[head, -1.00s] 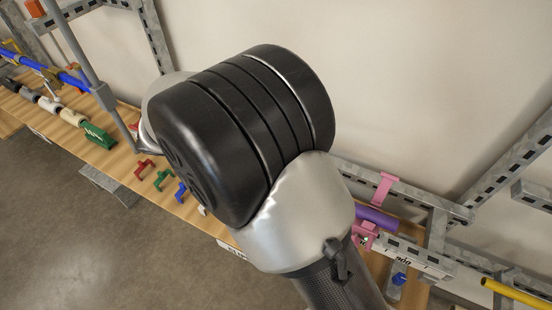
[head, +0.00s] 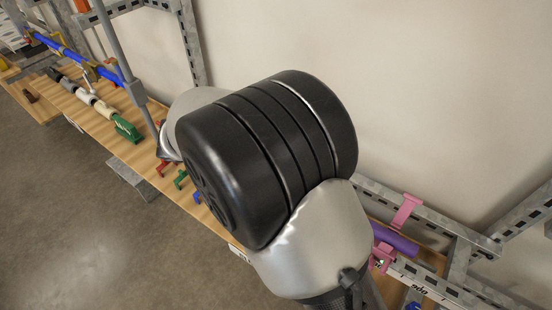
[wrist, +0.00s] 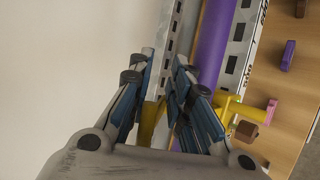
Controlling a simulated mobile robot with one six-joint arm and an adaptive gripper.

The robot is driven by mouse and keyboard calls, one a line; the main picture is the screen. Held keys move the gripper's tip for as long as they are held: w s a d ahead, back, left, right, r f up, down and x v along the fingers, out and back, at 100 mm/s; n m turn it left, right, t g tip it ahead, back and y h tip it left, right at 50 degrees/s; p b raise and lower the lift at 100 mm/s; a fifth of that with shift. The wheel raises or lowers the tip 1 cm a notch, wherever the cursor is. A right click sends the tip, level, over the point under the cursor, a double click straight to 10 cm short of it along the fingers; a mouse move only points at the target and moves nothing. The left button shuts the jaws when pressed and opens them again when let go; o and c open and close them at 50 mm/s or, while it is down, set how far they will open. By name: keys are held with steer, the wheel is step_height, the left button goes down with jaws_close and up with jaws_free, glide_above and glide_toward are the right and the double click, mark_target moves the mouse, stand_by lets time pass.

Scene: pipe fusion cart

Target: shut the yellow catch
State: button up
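In the wrist view a yellow part (wrist: 150,120), probably the yellow catch's arm, shows between the fingers of my gripper (wrist: 165,60). The fingers with blue pads stand apart, and I cannot tell whether either touches it. More yellow (wrist: 231,108) shows right of the right finger, beside the purple pipe (wrist: 212,45). The right finger hides how these yellow parts join. In the head view my arm covers the gripper and this catch. The purple pipe there (head: 396,240) runs out from behind my arm.
A pink catch (head: 405,212) stands by the purple pipe, above a grey slotted rail. Red, green and blue brackets (head: 180,179) and a green block (head: 127,130) lie on the wooden bench. A grey post (head: 120,55) rises left of my arm. A pale wall is behind.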

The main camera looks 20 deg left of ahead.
steer(key=shift+o, duration=1.2)
steer(key=shift+s+a+f, duration=0.1)
steer(key=shift+a+f, duration=0.05)
steer(key=v, duration=0.8)
